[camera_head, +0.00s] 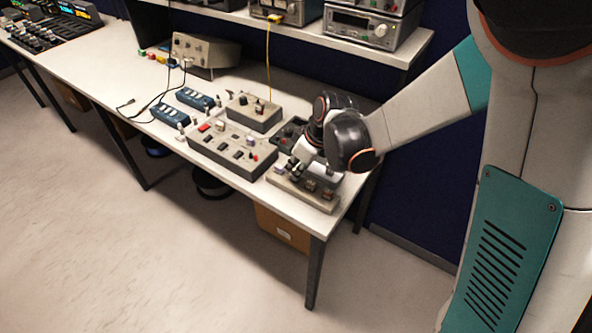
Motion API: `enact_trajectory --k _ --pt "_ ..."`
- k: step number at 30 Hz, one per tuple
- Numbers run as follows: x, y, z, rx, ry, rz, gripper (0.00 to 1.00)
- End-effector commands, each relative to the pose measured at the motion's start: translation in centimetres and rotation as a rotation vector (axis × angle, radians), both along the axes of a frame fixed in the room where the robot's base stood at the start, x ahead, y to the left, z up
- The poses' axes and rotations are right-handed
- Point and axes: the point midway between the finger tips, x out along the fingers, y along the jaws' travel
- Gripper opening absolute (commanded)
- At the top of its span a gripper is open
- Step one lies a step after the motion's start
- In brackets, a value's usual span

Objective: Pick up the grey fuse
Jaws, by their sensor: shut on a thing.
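My gripper (294,167) points down at the left back part of a low grey-beige box (323,204) with several small parts on its top, at the right end of the bench. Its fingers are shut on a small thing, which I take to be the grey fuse. The fuse itself is too small and too covered by the fingers and wrist to make out. I cannot tell whether it still touches the box.
A larger grey control box (232,150) stands close to the left of my gripper, with a smaller box (253,113) behind it. Blue power strips (170,115) lie further left. A shelf with instruments (362,27) overhangs the back. The bench's front right corner (322,228) is bare.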

Motion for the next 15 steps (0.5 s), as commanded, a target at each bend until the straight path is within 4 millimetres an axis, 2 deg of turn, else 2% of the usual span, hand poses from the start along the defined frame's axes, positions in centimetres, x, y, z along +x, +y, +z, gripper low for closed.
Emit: enact_trajectory --k 5,15 --pt "0.0 0.0 3.9 0.0 0.0 0.0 0.0" --pt "0.0 0.0 13.1 0.0 0.0 0.0 0.0"
